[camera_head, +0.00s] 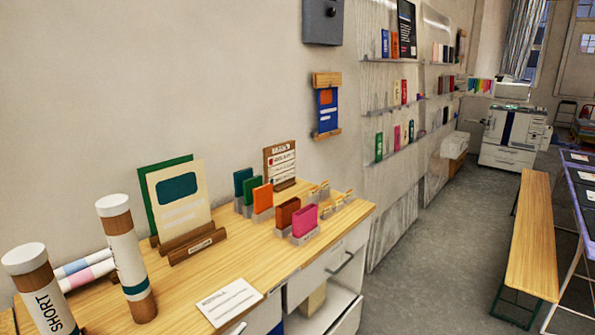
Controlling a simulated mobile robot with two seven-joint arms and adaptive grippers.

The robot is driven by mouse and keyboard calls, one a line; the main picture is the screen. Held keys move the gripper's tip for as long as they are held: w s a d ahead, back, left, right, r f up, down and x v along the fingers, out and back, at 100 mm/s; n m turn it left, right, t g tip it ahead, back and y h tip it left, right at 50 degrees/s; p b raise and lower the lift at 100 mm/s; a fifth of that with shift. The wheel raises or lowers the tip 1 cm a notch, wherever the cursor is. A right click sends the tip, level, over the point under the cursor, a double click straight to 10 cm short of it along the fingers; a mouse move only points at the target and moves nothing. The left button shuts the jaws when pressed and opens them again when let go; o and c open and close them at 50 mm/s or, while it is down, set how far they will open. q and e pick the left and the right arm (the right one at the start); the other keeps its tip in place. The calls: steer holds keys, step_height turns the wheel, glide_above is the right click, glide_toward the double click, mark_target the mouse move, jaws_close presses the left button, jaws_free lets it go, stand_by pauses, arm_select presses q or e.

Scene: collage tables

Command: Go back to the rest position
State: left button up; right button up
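Neither of my grippers shows in the head view, and no part of my arms is visible. Whether they are open, shut or holding anything is hidden from this view. A wooden-topped counter (225,263) stands along the wall at the left and front.
A wooden bench (533,240) stands at the right. The grey floor (440,240) between them is clear.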

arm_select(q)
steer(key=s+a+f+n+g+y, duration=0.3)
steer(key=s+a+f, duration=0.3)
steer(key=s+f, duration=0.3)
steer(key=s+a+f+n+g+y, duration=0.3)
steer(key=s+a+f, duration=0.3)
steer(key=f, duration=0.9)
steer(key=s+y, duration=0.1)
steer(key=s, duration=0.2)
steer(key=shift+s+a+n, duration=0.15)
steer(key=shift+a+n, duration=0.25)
